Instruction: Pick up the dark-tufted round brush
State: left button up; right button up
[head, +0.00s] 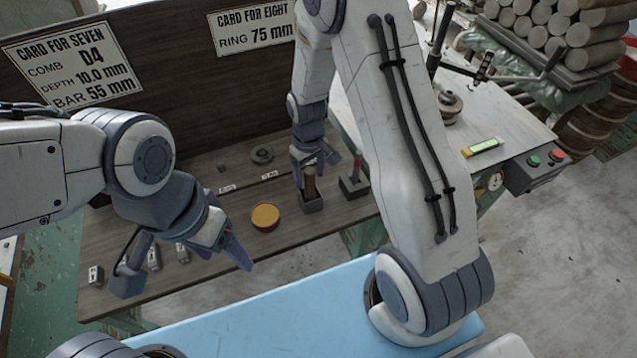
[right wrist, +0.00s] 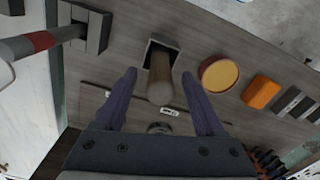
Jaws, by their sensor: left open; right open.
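A brown, round-ended upright handle (head: 309,183) stands in a small dark square holder (head: 312,203) on the wooden shelf board. I take it for the round brush; its dark tuft does not show. My right gripper (head: 313,167) is over it, pointing down. In the right wrist view the handle (right wrist: 160,82) rises from the holder (right wrist: 150,50) between my two open fingers, with gaps on both sides. My left gripper (head: 222,250) is open and empty over the board's front left part.
A second holder (head: 352,187) with a red-and-grey tool stands right of the brush. A round orange-topped pot (head: 265,216) is to the left, and a dark ring (head: 262,156) behind. An orange block (right wrist: 260,92) shows in the right wrist view. Upright boards with cards close off the back.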

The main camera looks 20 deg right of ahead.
jog(key=shift+f, duration=0.65)
grip_shut()
